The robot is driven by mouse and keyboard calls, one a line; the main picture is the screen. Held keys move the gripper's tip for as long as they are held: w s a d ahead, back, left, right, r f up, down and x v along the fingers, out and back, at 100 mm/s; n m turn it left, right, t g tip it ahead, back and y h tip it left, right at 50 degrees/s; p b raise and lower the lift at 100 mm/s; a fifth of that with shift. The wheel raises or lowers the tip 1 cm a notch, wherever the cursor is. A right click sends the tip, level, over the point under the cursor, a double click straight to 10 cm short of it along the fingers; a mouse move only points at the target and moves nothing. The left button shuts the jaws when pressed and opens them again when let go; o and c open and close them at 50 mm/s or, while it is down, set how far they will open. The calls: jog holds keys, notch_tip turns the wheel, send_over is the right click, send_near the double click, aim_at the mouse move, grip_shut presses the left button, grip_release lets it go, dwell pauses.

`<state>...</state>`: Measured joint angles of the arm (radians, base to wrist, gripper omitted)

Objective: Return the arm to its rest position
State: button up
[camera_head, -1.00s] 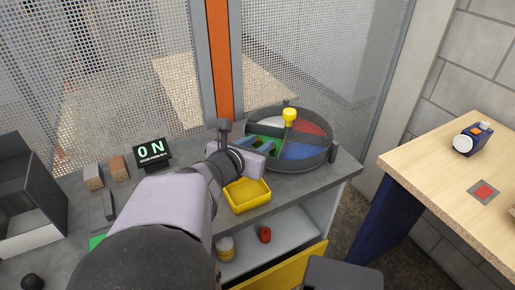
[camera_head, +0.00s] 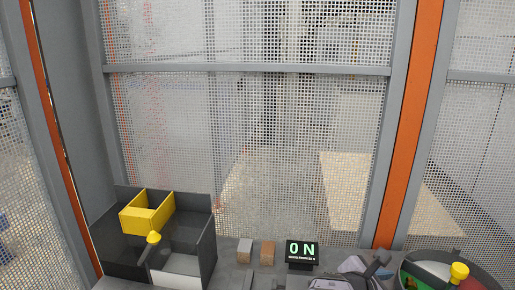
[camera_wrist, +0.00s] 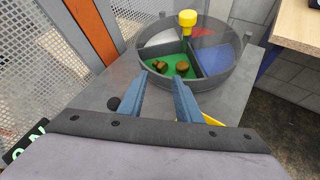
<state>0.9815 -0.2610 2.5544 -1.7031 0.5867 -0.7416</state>
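In the wrist view, my gripper (camera_wrist: 169,90) has its two blue fingers apart with nothing between them. It points towards a round divided tray (camera_wrist: 143,72) with green, blue, red and pale sections. Brown pieces (camera_wrist: 182,68) lie in the green section, beyond the fingertips. In the head view, only part of my wrist shows at the bottom edge, left of the tray (camera_head: 404,270); the fingers cannot be made out there.
A yellow knob (camera_wrist: 188,18) stands up at the tray. A dark divided box (camera_head: 207,240) with a yellow bin (camera_head: 150,218) is at left. Two small blocks (camera_head: 245,251) (camera_head: 267,253) and an "ON" display (camera_head: 302,251) stand between. A mesh fence (camera_head: 250,130) closes the back.

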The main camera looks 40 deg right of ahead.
jog(key=w+a+r+m+t+y+p, duration=0.1)
jog(key=w+a+r+m+y+p, duration=0.3)
jog(key=a+p, duration=0.45)
jog(key=w+a+r+m+y+p, duration=0.2)
jog(key=w+a+m+p, duration=0.2)
jog(key=w+a+p, duration=0.4)
jog(key=a+r+m+y+p, duration=0.2)
jog(key=a+p, duration=0.3)
jog(key=a, duration=0.6)
jog(key=a+r+m+y+p, duration=0.3)
jog(key=a+r+y+p, duration=0.1)
jog(key=a, duration=0.7)
jog(key=shift+w+a+r+m+p, duration=0.25)
jog(key=shift+a+r+m+p, duration=0.05)
jog(key=shift+r+p, duration=0.15)
jog(key=shift+o, duration=0.6)
